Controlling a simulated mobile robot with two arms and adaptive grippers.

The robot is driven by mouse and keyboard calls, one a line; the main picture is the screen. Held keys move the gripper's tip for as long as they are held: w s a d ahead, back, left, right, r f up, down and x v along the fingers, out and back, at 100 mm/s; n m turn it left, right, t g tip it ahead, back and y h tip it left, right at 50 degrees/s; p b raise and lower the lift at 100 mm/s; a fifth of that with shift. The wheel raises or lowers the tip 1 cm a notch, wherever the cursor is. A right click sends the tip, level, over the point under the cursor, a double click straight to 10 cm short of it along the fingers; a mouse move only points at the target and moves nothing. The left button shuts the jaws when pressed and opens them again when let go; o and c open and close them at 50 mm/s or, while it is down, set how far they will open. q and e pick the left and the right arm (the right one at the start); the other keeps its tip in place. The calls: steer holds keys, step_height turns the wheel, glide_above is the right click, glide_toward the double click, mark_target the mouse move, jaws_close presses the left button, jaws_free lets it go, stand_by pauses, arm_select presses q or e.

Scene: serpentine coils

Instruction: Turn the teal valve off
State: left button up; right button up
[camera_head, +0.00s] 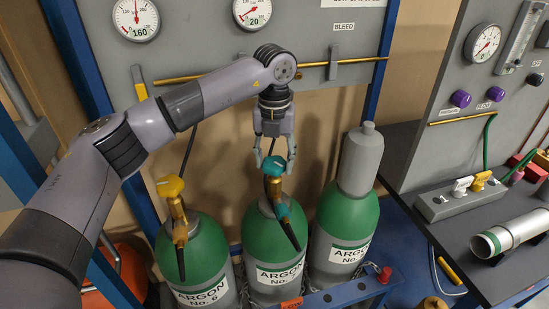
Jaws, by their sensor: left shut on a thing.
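The teal valve (273,166) is the knob on top of the brass fitting of the middle green and grey cylinder (272,233), labelled ARGON. A black hose hangs from that fitting. My left gripper (274,160) points down over the teal valve with a finger on each side of it, shut on the knob. My right gripper is out of view.
A cylinder with a yellow valve (170,186) stands left, and a capped cylinder (361,164) stands right. Behind are a brass pipe (345,63) and gauges (136,18). A dark bench (440,225) with a metal tube (508,236) is at right.

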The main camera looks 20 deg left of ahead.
arm_select(q)
steer(key=shift+c, duration=0.6)
steer(key=shift+m, duration=0.3)
steer(key=m+b, duration=0.1)
steer(key=m, duration=0.9)
steer(key=shift+m, duration=0.4)
steer(key=m, duration=0.6)
steer(key=shift+r, duration=0.1)
steer(key=m, duration=0.6)
steer(key=shift+m, duration=0.4)
steer(key=o, duration=1.1)
